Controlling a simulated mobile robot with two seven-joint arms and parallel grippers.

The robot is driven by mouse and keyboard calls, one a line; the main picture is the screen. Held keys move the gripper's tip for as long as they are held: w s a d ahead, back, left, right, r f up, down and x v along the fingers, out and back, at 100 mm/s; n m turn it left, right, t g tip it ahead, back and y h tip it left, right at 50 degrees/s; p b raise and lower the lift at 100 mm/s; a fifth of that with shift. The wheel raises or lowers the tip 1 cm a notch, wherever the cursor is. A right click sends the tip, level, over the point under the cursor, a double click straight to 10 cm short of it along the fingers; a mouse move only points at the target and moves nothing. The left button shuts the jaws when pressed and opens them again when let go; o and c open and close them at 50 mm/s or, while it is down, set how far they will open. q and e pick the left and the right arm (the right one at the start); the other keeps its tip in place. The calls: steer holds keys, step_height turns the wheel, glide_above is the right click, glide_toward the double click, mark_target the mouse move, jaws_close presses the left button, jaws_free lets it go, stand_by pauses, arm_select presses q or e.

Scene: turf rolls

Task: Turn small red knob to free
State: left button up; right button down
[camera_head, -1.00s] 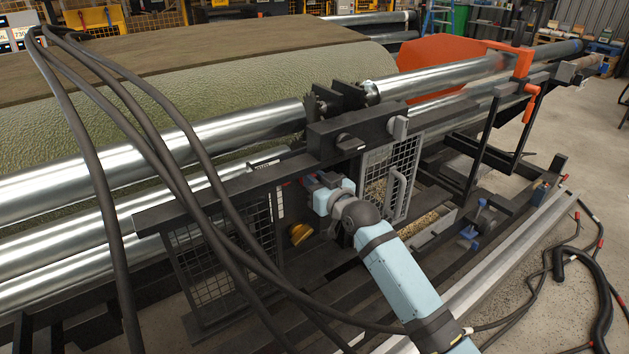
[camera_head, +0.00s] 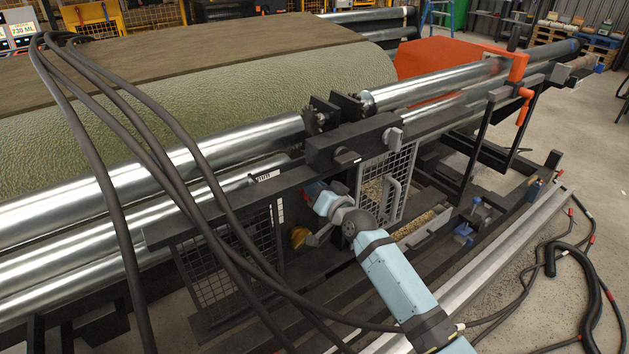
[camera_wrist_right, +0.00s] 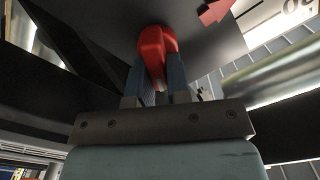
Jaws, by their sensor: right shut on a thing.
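The small red knob (camera_wrist_right: 157,45) sits on a dark plate in the right wrist view. My right gripper (camera_wrist_right: 156,80) is shut on it, one finger on each side. A red arrow mark (camera_wrist_right: 216,11) and a pale label show on the plate to the right of the knob. In the head view my right gripper (camera_head: 313,189) reaches in under the dark beam beside the mesh gate, and the knob is hardly visible there. I cannot read the knob's label. My left gripper is not in view.
A yellow-orange knob (camera_head: 299,237) sits just below my right gripper. A mesh gate (camera_head: 398,185) stands to its right and a dark beam (camera_head: 345,145) runs above. Thick black hoses (camera_head: 165,160) hang across the left side.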

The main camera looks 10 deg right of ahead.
steer(key=shift+m+p, duration=0.4)
steer(key=shift+m, duration=0.6)
steer(key=m, duration=0.1)
steer(key=m+p, duration=0.1)
steer(key=m, duration=0.1)
steer(key=shift+d+f+m, duration=0.15)
steer(key=shift+f+m, duration=0.05)
steer(key=shift+m, duration=0.1)
steer(key=m, duration=0.3)
steer(key=shift+w+d+f+p, duration=0.1)
steer(key=shift+f+p, duration=0.1)
steer(key=shift+p, duration=0.1)
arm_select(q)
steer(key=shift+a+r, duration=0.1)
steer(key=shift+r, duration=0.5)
arm_select(e)
steer(key=shift+f+m, duration=0.15)
steer(key=shift+m, duration=1.15)
steer(key=c, duration=1.1)
jaws_free()
